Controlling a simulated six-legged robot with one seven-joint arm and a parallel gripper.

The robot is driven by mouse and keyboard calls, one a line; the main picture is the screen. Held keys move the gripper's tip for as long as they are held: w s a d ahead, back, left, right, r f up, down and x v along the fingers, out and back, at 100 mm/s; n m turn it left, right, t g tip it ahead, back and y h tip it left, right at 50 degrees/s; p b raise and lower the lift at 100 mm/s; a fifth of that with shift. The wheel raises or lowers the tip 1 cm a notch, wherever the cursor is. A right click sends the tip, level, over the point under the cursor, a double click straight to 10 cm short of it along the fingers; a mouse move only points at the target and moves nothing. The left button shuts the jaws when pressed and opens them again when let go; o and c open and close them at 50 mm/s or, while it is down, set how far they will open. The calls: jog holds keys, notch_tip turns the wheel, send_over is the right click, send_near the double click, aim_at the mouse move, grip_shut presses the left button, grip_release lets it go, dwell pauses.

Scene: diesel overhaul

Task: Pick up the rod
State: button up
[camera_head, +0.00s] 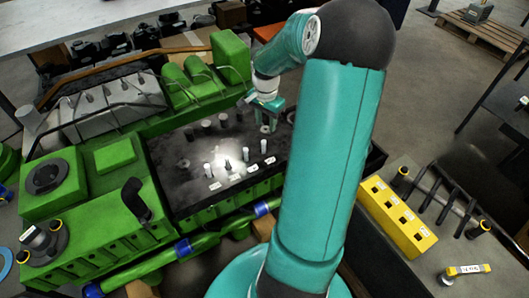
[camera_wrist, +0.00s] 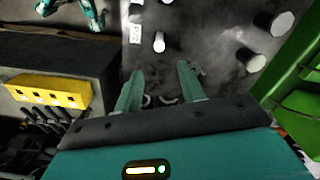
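My gripper (camera_head: 266,125) is over the right end of the black engine deck (camera_head: 190,195). In the wrist view its two fingers (camera_wrist: 160,70) are apart, with no rod held between them. A short pale-topped rod (camera_wrist: 159,41) stands on the deck just beyond the fingertips, beside a white label (camera_wrist: 135,33). In the head view several such rods (camera_head: 245,154) stand in a row with labels in front. Several dark bars (camera_head: 447,205) lie on the bench at right. I cannot tell which one is the task's rod.
Thicker grey cylinders (camera_wrist: 282,24) stand farther back on the deck. The green engine housing (camera_wrist: 300,75) rises along one side. A yellow block with holes (camera_head: 397,215) sits on the right bench. A wooden pallet (camera_head: 484,32) lies on the floor at the back right.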

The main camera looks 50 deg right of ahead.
aim_at(264, 141)
notch_tip(264, 141, down, 4)
jog(key=shift+a+f, duration=0.15)
jog(key=shift+f, duration=0.05)
jog(key=shift+s+a+f, duration=0.1)
jog(key=shift+s+f, duration=0.05)
jog(key=shift+f, duration=0.3)
jog(key=f, duration=0.4)
jog(key=shift+w+a+f, duration=0.2)
jog(key=shift+a+f, duration=0.05)
jog(key=shift+f, duration=0.1)
grip_shut()
